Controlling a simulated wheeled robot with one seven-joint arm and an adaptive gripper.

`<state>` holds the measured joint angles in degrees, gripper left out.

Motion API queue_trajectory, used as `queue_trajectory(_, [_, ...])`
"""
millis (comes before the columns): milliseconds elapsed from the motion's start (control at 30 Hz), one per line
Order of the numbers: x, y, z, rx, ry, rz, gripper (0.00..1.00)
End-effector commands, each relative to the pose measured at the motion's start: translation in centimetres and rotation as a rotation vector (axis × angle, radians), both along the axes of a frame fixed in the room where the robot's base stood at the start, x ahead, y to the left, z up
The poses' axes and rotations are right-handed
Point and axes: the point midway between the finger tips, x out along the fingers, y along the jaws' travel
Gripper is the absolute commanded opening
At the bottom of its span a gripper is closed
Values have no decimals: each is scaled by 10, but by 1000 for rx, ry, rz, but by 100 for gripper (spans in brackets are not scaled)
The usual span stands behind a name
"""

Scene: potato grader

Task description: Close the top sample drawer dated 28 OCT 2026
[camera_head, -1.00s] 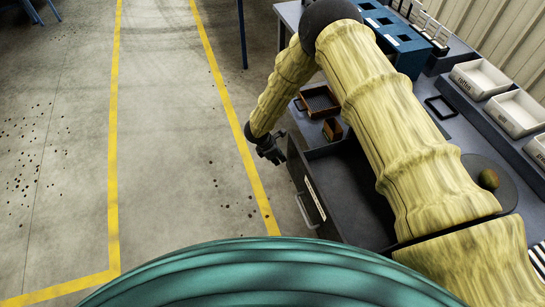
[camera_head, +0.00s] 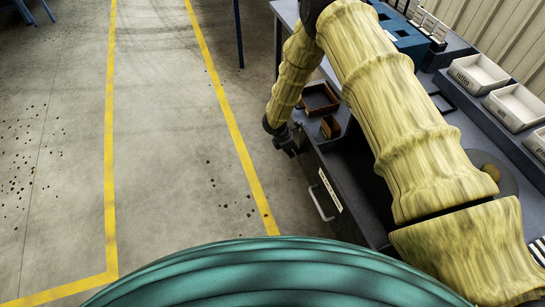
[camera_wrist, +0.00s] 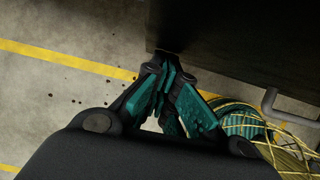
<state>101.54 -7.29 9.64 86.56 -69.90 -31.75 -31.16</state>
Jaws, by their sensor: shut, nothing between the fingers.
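The sample drawer has a dark front with a white label strip (camera_head: 330,190) and a grey bar handle (camera_head: 320,203), on the left side of the bench in the head view. The label's date is too small to read. My forearm hides much of the drawer's inside. My gripper (camera_head: 290,148) is shut and empty at the drawer front's far end. In the wrist view my gripper's fingertips (camera_wrist: 166,58) meet or nearly meet the lower edge of the dark drawer front (camera_wrist: 235,45); contact is unclear. The handle (camera_wrist: 268,102) is right of the fingers.
A brown mesh tray (camera_head: 320,98) and a small brown block (camera_head: 330,127) sit on the bench near my wrist. White bins (camera_head: 478,73) and a blue unit (camera_head: 405,35) stand farther back. The floor (camera_head: 170,150) left of the bench is open, with yellow lines.

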Motion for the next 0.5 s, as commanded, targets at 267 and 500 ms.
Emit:
queue_trajectory(267, [21,-91,-5,-1,-3,-16,0])
queue_trajectory(500, [34,-140,-3,0,0,-13,0])
